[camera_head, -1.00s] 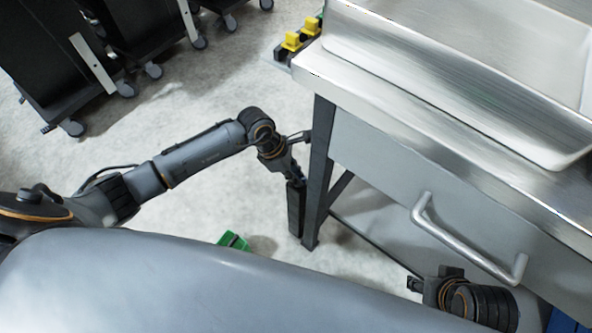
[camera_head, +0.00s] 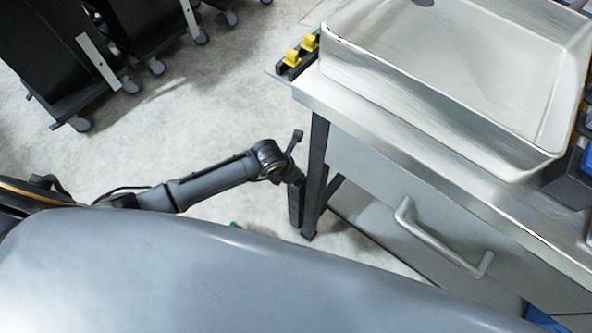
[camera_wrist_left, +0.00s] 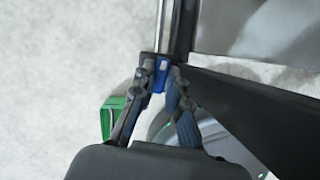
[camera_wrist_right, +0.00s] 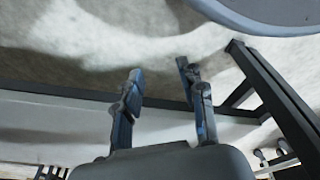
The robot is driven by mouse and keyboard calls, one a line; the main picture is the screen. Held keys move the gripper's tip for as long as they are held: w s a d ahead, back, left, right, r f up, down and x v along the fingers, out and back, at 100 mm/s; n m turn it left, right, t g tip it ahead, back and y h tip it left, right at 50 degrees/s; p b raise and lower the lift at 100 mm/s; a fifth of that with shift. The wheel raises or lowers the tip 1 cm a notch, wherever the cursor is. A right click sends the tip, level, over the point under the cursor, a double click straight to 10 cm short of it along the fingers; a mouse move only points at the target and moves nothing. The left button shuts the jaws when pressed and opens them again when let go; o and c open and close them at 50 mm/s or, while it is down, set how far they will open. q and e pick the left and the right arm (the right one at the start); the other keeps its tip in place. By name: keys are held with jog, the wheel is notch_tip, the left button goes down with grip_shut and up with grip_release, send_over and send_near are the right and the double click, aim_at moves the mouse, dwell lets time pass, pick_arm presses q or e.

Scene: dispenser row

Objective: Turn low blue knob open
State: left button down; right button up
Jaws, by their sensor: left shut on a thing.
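In the left wrist view the blue knob (camera_wrist_left: 159,76) sits at the lower end of a thin metal pipe (camera_wrist_left: 167,30). My left gripper (camera_wrist_left: 161,84) is shut on the knob, one finger at each side of it. The fingers hide part of the knob. In the head view my left arm reaches down beside the table leg, and the knob cannot be made out there. My right gripper (camera_wrist_right: 160,82) is open and empty in the right wrist view, with floor and a dark frame bar behind it.
A dark table leg (camera_head: 314,175) stands close to my left wrist. The steel table carries a metal tray (camera_head: 450,120) and has a drawer handle (camera_head: 437,245) in front. A green object (camera_wrist_left: 113,115) lies on the floor left of the left gripper. Black wheeled carts (camera_head: 62,62) stand upper left.

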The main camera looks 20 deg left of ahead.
pick_arm(q)
jog(key=shift+n+y, duration=0.4)
jog(key=shift+n, duration=0.6)
pick_arm(e)
jog(key=shift+s+d+f, duration=0.1)
jog(key=shift+s+f, duration=0.6)
jog(key=shift+f, duration=0.25)
pick_arm(q)
jog(key=c, duration=1.3)
grip_release()
jog(key=shift+c, duration=0.2)
jog(key=shift+s+r, duration=0.1)
jog(key=shift+r, duration=0.05)
jog(key=v, duration=1.1)
jog(key=shift+s+r, duration=0.2)
jog(key=shift+a, duration=0.1)
